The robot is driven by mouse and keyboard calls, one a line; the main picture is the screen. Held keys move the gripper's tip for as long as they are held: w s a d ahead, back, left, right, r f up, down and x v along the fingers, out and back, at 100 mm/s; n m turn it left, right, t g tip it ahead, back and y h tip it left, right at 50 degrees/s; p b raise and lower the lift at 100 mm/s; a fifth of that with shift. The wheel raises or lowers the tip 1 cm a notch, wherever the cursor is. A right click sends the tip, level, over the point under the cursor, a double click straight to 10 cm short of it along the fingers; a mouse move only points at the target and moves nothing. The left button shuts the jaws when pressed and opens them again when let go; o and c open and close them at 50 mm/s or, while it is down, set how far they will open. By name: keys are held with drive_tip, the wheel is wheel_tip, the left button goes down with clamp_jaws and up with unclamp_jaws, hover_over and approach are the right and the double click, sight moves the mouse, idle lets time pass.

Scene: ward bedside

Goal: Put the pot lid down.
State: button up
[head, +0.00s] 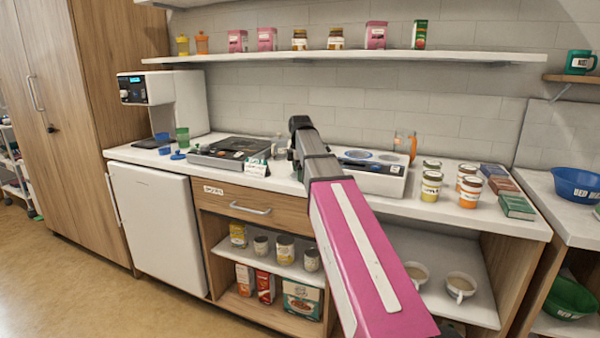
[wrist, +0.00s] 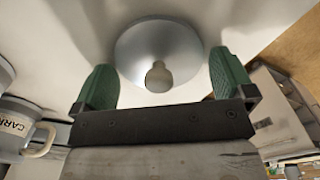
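The pot lid (wrist: 132,48) shows in the wrist view as a round grey metal disc with a rounded knob (wrist: 158,77) at its middle. It appears to lie on a white surface. My gripper (wrist: 161,70) is open, with its two green fingers wide apart on either side of the knob. A gap shows between the knob and each finger, so nothing is held. In the head view my pink arm reaches over the counter, and I cannot make out the lid there.
A shelf (head: 350,56) runs above.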

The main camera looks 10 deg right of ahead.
wheel_tip(320, 180, up, 12)
drive_tip(key=shift+r, duration=0.15)
idle(0.6)
